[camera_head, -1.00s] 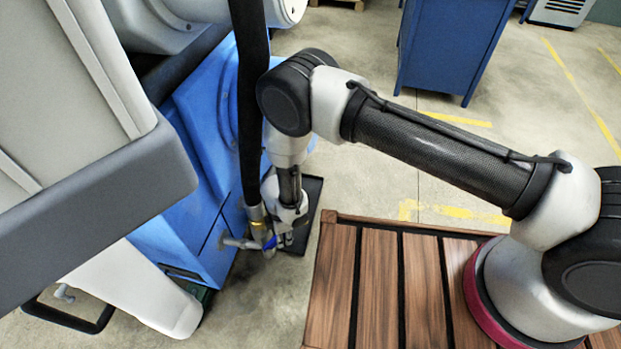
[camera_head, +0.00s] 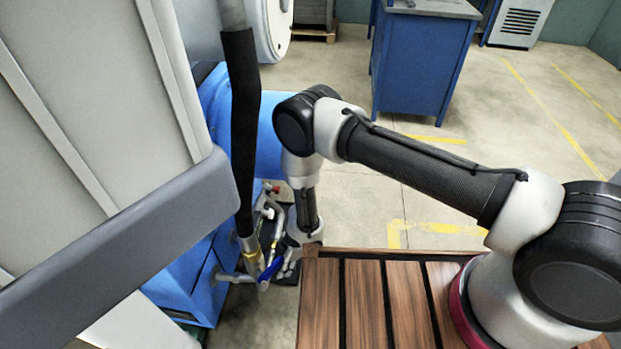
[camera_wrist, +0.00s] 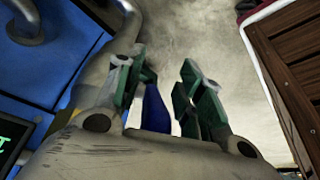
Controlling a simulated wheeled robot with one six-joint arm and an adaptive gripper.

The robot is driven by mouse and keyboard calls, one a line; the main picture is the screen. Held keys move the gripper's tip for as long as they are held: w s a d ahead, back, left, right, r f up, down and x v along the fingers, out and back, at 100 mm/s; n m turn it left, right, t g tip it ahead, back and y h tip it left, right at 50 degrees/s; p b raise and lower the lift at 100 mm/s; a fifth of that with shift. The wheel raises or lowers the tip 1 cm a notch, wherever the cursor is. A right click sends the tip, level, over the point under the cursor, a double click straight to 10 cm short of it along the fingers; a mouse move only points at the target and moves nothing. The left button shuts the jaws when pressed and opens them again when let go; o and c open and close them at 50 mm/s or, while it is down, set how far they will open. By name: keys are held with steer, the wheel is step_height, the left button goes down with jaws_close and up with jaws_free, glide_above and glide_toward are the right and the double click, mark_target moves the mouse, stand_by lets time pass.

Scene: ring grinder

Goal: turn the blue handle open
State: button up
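The blue handle (camera_head: 270,268) sits on a valve at the lower end of the black hose, on a pipe from the blue machine. In the wrist view, a blue handle piece (camera_wrist: 155,108) shows between the two green-padded fingers of my gripper (camera_wrist: 158,78), nearer the left finger. The fingers are apart, and I cannot tell whether either touches the handle. In the head view, my gripper hangs pointing down just right of the valve, and its fingertips are hard to make out.
The blue machine (camera_head: 190,285) and black hose (camera_head: 243,120) are close on the left. A wooden slatted platform (camera_head: 322,315) lies to the right. A blue cabinet (camera_head: 420,65) stands behind. Floor between them is open.

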steer(key=w+d+r+m+t, duration=0.1)
steer(key=w+d+r, duration=0.2)
steer(key=w+r, duration=0.3)
steer(key=w+d+r+m+t+h, duration=0.1)
steer(key=w+d+r, duration=0.3)
steer(key=r, duration=0.7)
steer(key=w+d+r+m+t+h, duration=0.1)
steer(key=w+d+r+m, duration=0.2)
steer(key=w+r, duration=0.4)
steer(key=shift+w+d+r+t, duration=0.3)
steer(key=shift+d+r+t, duration=0.15)
steer(key=shift+r, duration=0.2)
